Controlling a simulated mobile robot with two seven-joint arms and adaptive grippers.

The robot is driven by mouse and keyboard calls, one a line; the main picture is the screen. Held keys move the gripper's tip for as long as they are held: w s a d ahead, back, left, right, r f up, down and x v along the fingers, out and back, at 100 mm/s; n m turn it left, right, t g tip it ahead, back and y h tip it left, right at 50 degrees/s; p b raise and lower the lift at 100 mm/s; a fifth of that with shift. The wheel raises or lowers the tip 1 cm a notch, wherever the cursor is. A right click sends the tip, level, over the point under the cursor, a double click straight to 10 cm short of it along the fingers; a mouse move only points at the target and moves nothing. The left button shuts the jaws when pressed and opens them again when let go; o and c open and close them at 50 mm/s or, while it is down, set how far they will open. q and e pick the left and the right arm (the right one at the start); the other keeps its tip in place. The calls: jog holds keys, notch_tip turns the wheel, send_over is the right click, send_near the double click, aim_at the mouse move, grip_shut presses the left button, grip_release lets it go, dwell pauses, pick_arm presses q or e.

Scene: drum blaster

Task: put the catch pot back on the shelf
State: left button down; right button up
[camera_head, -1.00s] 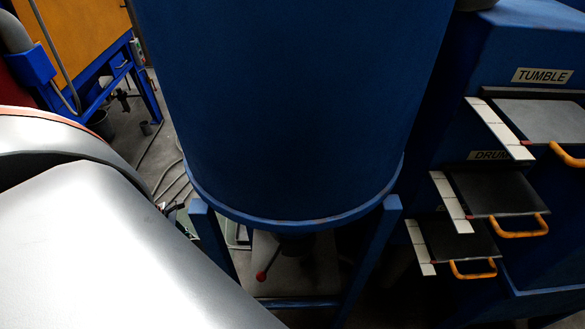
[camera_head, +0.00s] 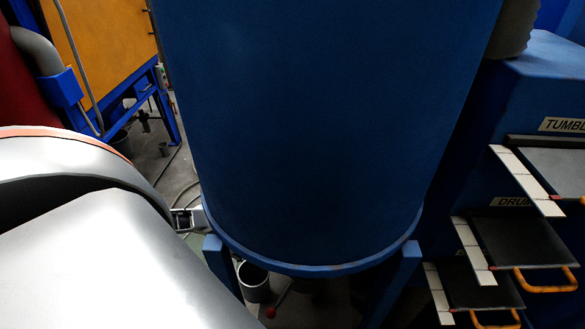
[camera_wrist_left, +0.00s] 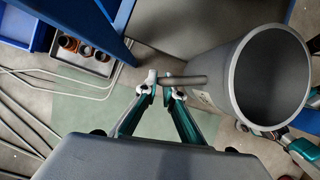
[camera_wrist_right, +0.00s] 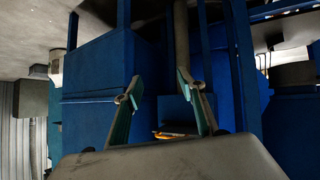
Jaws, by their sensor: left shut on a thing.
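The catch pot (camera_wrist_left: 270,75) is a grey open cylinder with a side handle, tilted in the left wrist view with its mouth toward the camera. My left gripper (camera_wrist_left: 165,90) is shut on the pot's handle (camera_wrist_left: 185,80). In the head view the pot (camera_head: 254,282) shows below the blue drum's rim, beside a leg; the drum hides my left fingertips. My right gripper (camera_wrist_right: 165,92) is open and empty in the right wrist view, facing blue machinery. I cannot make out which surface is the shelf.
The big blue drum (camera_head: 320,130) on blue legs (camera_head: 222,265) fills the middle. Trays with yellow handles (camera_head: 545,285) jut out at right. Pipes or hoses (camera_wrist_left: 50,95) lie on the floor near a blue post (camera_wrist_left: 85,25). Teal and white parts (camera_wrist_left: 305,150) show close to the pot.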

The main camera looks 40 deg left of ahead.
pick_arm(q)
jog(key=w+d, duration=0.4)
jog(key=w+d+b, duration=0.1)
jog(key=w+d, duration=0.3)
jog(key=w, duration=0.1)
jog(key=shift+d, duration=0.1)
jog(key=shift+w+d+b, duration=0.35)
jog(key=shift+w, duration=0.1)
jog(key=w+d+b, duration=0.1)
jog(key=w+d, duration=0.1)
jog(key=shift+w+d+f, duration=0.15)
jog(key=shift+w+d, duration=0.2)
jog(key=shift+w, duration=0.05)
jog(key=shift+s+a+f+b, duration=0.15)
jog(key=shift+f+b, duration=0.15)
jog(key=shift+b, duration=0.2)
jog(key=shift+r, duration=0.2)
jog(key=c, duration=2.2)
grip_release()
pick_arm(e)
jog(key=f, duration=0.2)
jog(key=shift+w+d+f, duration=0.1)
jog(key=shift+d+f, duration=0.25)
